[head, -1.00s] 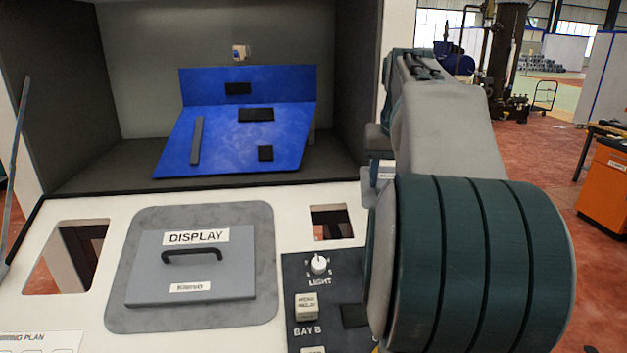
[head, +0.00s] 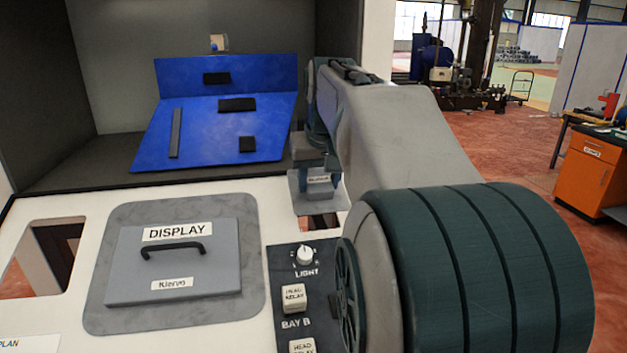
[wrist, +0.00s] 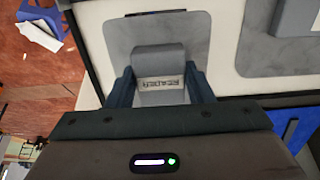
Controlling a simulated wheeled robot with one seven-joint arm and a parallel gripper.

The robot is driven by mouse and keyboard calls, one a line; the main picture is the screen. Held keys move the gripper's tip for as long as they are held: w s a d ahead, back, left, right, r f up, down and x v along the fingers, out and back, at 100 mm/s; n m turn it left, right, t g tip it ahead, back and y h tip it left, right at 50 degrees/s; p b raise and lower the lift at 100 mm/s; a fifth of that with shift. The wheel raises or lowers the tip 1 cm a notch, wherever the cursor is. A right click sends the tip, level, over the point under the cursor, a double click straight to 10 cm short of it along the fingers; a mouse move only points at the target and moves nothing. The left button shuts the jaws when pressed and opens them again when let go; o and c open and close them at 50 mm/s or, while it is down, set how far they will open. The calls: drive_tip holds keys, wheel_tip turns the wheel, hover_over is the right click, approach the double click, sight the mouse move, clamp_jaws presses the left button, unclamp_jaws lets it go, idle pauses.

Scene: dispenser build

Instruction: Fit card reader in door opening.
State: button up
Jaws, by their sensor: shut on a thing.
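The card reader is a grey block labelled READER on a wider grey plate. In the head view its plate (head: 314,200) is at the right part of the white door panel, over a small opening (head: 318,222). A strip of that opening shows below the plate. In the wrist view the reader (wrist: 160,62) sits between the two dark fingers of my gripper (wrist: 160,92), shut on the block. Its plate has a dark slot at the top. The gripper in the head view (head: 316,165) is partly hidden by my arm. Whether the plate touches the panel is unclear.
A fitted DISPLAY unit (head: 180,255) with a handle is left of the opening. Another opening (head: 50,255) is at far left. A knob labelled LIGHT (head: 304,255) and buttons are on a dark strip below. A blue angled board (head: 215,125) stands behind.

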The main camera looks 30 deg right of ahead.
sight(318, 201)
drive_tip(key=shift+b+x, duration=1.6)
drive_tip(key=shift+x, duration=1.2)
drive_tip(key=shift+s+f, duration=0.1)
drive_tip(key=shift+f, duration=0.05)
drive_tip(key=shift+r, duration=0.35)
drive_tip(key=shift+r, duration=0.1)
drive_tip(key=shift+s, duration=0.35)
drive_tip(key=shift+b+x, duration=0.3)
drive_tip(key=shift+x, duration=0.5)
idle(0.5)
